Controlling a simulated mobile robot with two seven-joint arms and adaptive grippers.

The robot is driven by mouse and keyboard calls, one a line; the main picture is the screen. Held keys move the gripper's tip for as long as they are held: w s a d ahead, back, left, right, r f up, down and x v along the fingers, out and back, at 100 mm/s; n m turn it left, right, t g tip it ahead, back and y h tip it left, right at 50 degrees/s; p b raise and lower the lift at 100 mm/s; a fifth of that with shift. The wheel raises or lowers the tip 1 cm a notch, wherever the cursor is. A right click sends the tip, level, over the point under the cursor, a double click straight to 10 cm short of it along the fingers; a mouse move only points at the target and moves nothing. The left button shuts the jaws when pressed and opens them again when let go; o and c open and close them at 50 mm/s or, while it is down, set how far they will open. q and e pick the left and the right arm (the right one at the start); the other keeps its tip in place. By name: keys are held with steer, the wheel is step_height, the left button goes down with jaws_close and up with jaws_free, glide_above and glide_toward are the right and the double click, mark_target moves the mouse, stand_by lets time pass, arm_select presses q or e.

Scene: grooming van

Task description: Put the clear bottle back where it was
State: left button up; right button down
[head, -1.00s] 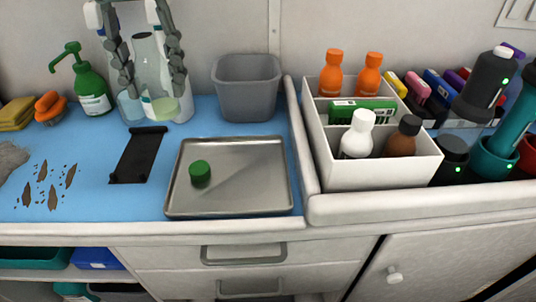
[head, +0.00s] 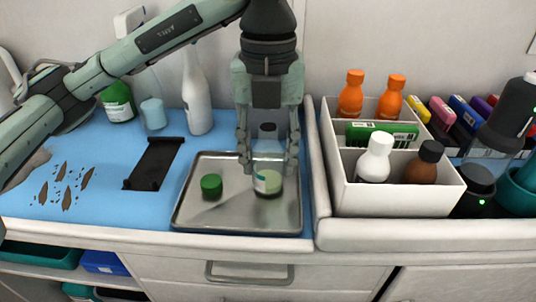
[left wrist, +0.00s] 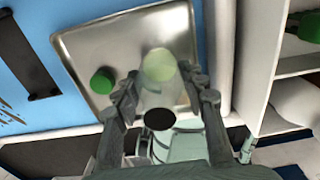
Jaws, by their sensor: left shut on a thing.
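My left gripper (head: 268,158) is shut on the clear bottle (head: 268,182), which has a pale green liquid low in it. The bottle is upright over the right part of the metal tray (head: 235,222). I cannot tell whether its base touches the tray. In the left wrist view the bottle (left wrist: 158,66) sits between the fingers (left wrist: 167,97), with its dark round top towards the camera. A green cap (head: 211,186) lies on the tray to the left of the bottle, and also shows in the wrist view (left wrist: 103,80). My right gripper is not in view.
A white caddy (head: 400,198) with bottles stands right of the tray, past a raised ledge. A white bottle (head: 197,100) stands behind the tray's left side. A black flat holder (head: 154,164) lies left. The grey bin is mostly hidden behind my gripper.

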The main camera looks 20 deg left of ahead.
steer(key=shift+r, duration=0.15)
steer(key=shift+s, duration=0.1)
arm_select(q)
steer(key=shift+f, duration=0.1)
steer(key=o, duration=1)
steer(key=shift+c, duration=0.2)
steer(key=shift+o, duration=1.4)
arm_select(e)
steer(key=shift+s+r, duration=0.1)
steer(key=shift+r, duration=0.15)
